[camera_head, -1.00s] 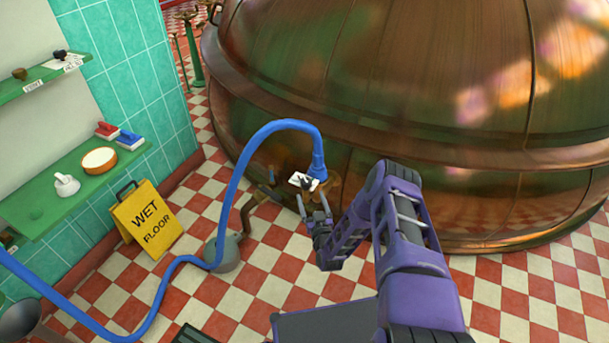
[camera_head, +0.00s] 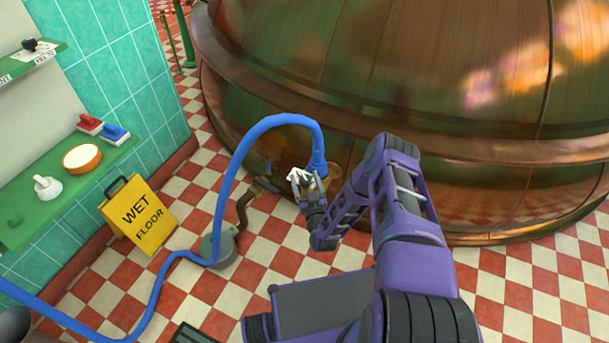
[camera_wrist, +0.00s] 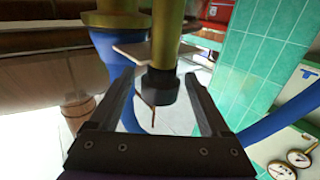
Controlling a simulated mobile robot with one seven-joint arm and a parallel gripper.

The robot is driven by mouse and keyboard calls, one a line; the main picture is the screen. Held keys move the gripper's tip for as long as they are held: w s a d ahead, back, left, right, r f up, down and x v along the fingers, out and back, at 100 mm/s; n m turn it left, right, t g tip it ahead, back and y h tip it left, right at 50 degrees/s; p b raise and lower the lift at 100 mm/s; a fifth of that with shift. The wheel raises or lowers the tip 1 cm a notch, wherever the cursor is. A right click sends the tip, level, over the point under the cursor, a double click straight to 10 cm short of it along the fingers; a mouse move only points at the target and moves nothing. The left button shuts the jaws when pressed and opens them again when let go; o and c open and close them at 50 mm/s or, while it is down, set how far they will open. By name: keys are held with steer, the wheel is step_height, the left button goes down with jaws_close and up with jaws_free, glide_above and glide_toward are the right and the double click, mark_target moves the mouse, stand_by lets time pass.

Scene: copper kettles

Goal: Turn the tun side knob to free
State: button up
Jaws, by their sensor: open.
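The side knob (camera_wrist: 160,88) is a dark, short cylinder on a brass stem (camera_wrist: 167,35), seen in the wrist view. A pale plate (camera_wrist: 133,50) sits behind it. My gripper (camera_wrist: 157,82) is open, with one finger on each side of the knob and gaps showing; I cannot tell whether either touches. In the head view my gripper (camera_head: 308,186) is at the low front of the copper tun (camera_head: 400,100), by the white plate (camera_head: 296,173) and below the blue hose's end. There the knob is hidden or too small to tell, and its turned position is unclear.
The blue hose (camera_head: 228,175) arches left of my gripper and runs along the floor. A grey round fitting (camera_head: 220,250) stands on the floor beneath it. A yellow wet-floor sign (camera_head: 138,214) and green shelf (camera_head: 75,190) are left. The checkered floor at right is clear.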

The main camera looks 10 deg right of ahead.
jaws_close()
stand_by(0.5)
steer(key=shift+n+y, duration=0.3)
steer(key=shift+y, duration=0.2)
steer(key=n+g+y, duration=0.1)
steer(key=n+y, duration=0.1)
steer(key=y, duration=0.1)
steer(key=n+y, duration=0.2)
steer(key=y, duration=0.1)
steer(key=shift+g, duration=0.4)
steer(key=n+g+y, duration=0.2)
steer(key=y, duration=0.1)
steer(key=n+g+y, duration=0.2)
steer(key=n+y, duration=0.1)
steer(key=shift+s+a+g, duration=0.1)
steer(key=shift+a+g, duration=0.05)
steer(key=shift+g, duration=0.25)
steer(key=shift+n+g+y, duration=0.3)
steer(key=shift+y, duration=0.1)
